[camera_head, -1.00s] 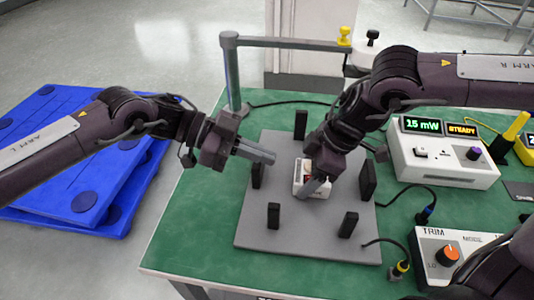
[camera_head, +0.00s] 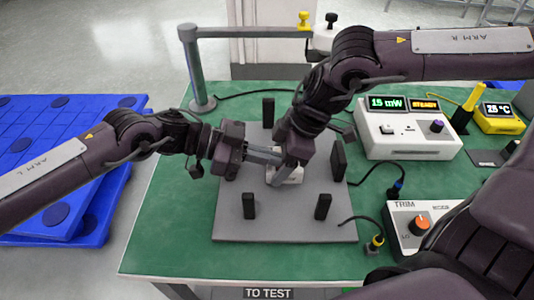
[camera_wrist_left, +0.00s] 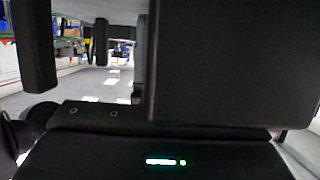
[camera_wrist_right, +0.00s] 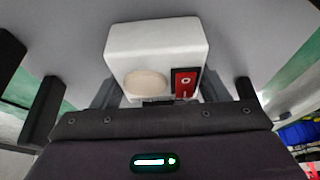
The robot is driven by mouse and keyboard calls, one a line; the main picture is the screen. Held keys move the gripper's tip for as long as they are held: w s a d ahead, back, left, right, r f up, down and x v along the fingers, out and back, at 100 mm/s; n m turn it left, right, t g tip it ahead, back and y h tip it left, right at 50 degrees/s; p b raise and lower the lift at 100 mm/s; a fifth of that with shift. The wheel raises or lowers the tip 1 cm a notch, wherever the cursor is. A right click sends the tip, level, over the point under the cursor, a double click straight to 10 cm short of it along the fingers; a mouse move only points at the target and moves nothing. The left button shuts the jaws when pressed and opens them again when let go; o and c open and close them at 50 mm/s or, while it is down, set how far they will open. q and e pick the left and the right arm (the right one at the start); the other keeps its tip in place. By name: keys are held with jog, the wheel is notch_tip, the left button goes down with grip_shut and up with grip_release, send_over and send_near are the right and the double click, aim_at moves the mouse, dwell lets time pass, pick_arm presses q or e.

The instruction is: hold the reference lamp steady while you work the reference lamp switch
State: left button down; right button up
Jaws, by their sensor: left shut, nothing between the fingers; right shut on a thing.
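The reference lamp is a small white box (camera_wrist_right: 150,45) with a cream round window (camera_wrist_right: 146,83) and a red rocker switch (camera_wrist_right: 186,83) on one face, seen in the right wrist view. In the head view the lamp (camera_head: 290,179) sits on the grey plate, mostly hidden by my grippers. My right gripper (camera_head: 280,172) is shut on it from above; its fingers flank the box in the right wrist view. My left gripper (camera_head: 277,156) is shut and empty, reaching in from the left with its tips close to the lamp and right gripper. Whether they touch is hidden.
Several black posts stand on the grey plate (camera_head: 285,228), including one right of the lamp (camera_head: 338,160). A white meter box (camera_head: 410,150) reads 15 mW and STEADY. A TRIM box (camera_head: 405,225) and cables lie right. A grey rail (camera_head: 245,32) stands behind.

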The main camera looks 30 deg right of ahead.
pick_arm(q)
jog(key=shift+a+f+h, duration=0.1)
jog(key=shift+f+h, duration=0.2)
jog(key=shift+f, duration=0.05)
jog(key=shift+r+y, duration=0.4)
jog(key=w+v, duration=0.1)
jog(key=v, duration=0.9)
jog(key=w+a+f+n+t+h, duration=0.1)
jog(key=w+t, duration=0.1)
jog(key=w, duration=0.2)
jog(key=w+a+n+t+h, duration=0.1)
jog(key=w+a+t+h, duration=0.1)
jog(key=w+t, duration=0.1)
jog(key=w+a+f+n+t+h, duration=0.1)
jog(key=w+a+n+t+h, duration=0.1)
jog(key=w, duration=0.2)
jog(key=shift+w+f, duration=0.3)
jog(key=shift+w, duration=0.05)
jog(key=w+a+f+n+t+y, duration=0.1)
jog(key=w+a+f+n+t, duration=0.3)
jog(key=a, duration=0.6)
jog(key=shift+w+f+n+t, duration=0.3)
jog(key=shift+w+f+t, duration=0.85)
jog(key=shift+w+t, duration=0.55)
